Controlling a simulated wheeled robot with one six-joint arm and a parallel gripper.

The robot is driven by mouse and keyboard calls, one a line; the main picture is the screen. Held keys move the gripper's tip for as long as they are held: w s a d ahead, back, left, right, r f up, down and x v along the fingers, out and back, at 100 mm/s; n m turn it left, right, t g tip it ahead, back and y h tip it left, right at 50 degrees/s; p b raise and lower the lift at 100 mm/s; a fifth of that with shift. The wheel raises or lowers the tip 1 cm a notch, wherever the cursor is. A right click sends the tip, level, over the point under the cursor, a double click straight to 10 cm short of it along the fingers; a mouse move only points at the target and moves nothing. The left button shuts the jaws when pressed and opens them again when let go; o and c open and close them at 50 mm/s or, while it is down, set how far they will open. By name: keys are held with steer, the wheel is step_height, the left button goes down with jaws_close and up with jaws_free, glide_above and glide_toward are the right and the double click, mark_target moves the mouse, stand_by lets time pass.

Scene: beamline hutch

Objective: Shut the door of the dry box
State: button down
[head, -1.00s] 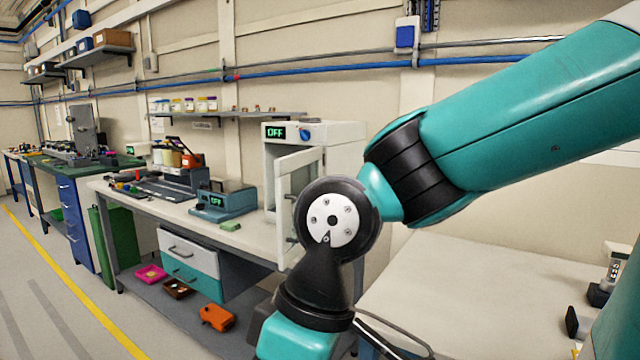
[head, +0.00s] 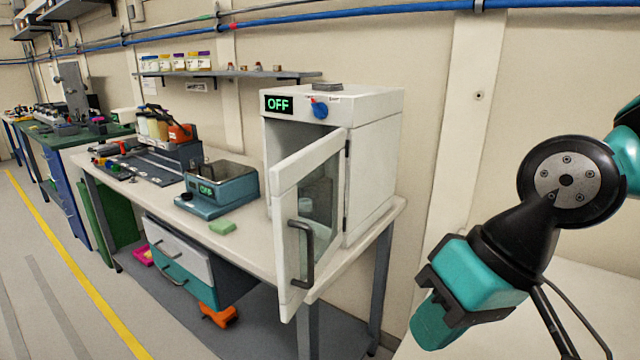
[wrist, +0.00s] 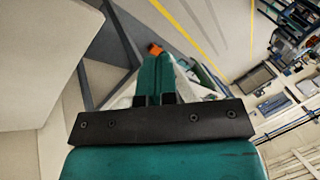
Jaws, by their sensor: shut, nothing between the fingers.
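The dry box (head: 372,165) is a white cabinet with an OFF display and a blue knob, at the right end of the workbench in the head view. Its door (head: 311,168), white-framed with a glass pane and a dark handle (head: 301,256), stands open, swung out toward me from a hinge on the box's right side. Part of the inside shows behind the door. My gripper shows in the wrist view (wrist: 154,62) with its teal fingers together and nothing between them. In the head view my wrist is right of the door, apart from it; the fingertips are not clear there.
The workbench (head: 270,243) holds a teal OFF device (head: 218,190) and a green block (head: 222,227) left of the box. An orange object (head: 219,316) lies below. A wall shelf (head: 228,74) hangs behind. A pale surface (head: 590,290) lies under my arm.

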steer(key=w+a+r+m+t+y+p, duration=0.35)
steer(key=w+r+m+p, duration=0.55)
steer(key=w, duration=0.4)
steer(key=p, duration=0.3)
glide_toward(284, 223)
steer(key=shift+h, duration=0.25)
steer(key=x, duration=0.6)
steer(key=shift+s+a, duration=0.1)
steer(key=shift+a+f, duration=0.1)
steer(key=shift+a, duration=0.15)
